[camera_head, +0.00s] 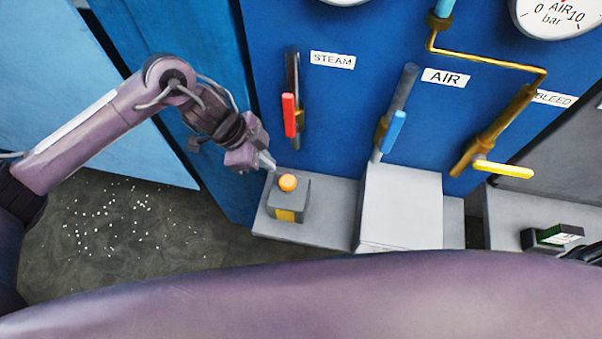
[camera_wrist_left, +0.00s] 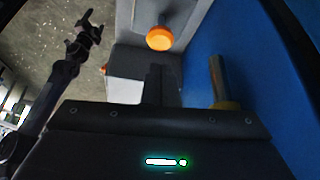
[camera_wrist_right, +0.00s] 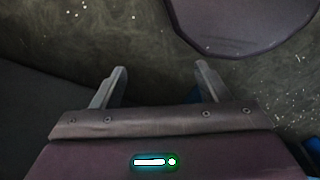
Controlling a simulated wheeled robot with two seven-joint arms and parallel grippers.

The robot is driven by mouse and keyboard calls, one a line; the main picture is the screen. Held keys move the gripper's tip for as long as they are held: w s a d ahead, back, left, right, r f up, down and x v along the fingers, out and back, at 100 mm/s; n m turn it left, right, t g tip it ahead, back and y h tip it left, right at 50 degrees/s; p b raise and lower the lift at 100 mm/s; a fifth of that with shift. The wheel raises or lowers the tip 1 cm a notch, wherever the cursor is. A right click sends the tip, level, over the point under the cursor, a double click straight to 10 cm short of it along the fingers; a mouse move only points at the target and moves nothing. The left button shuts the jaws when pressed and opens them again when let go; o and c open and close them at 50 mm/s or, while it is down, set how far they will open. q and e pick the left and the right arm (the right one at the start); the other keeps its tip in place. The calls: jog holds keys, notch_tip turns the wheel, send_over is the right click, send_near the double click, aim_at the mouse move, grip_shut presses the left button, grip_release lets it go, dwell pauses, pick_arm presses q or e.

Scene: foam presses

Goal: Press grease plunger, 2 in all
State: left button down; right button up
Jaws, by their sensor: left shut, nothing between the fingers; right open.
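The plunger I take for the grease plunger is an orange round cap (camera_head: 288,183) on a small grey box (camera_head: 292,205) with a yellow patch, standing on a grey ledge. The cap also shows near the top of the left wrist view (camera_wrist_left: 159,38). My left gripper (camera_head: 267,161) is shut and empty, with its tip just behind and left of the cap in the head view. It looks apart from the cap. My right gripper (camera_wrist_right: 161,75) is open and empty over the dark speckled floor. How far the cap is pressed cannot be told.
Red (camera_head: 289,115), blue (camera_head: 393,131) and yellow (camera_head: 503,169) valve handles stick out from the blue panel. A pale grey block (camera_head: 401,210) stands right of the plunger box. A green-black box (camera_head: 552,236) lies at the right. Speckled floor lies at left.

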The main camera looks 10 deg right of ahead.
aim_at(286, 181)
pick_arm(q)
jog(key=b+x, duration=0.2)
jog(key=x, duration=0.1)
jog(key=a+b+x, duration=0.1)
jog(key=b+x, duration=0.2)
jog(key=shift+f+b, duration=0.25)
jog(key=shift+b, duration=0.1)
jog(key=shift+d+f, duration=0.25)
jog(key=shift+d, duration=0.1)
pick_arm(e)
notch_tip(286, 181, down, 6)
jog(key=shift+a, duration=0.4)
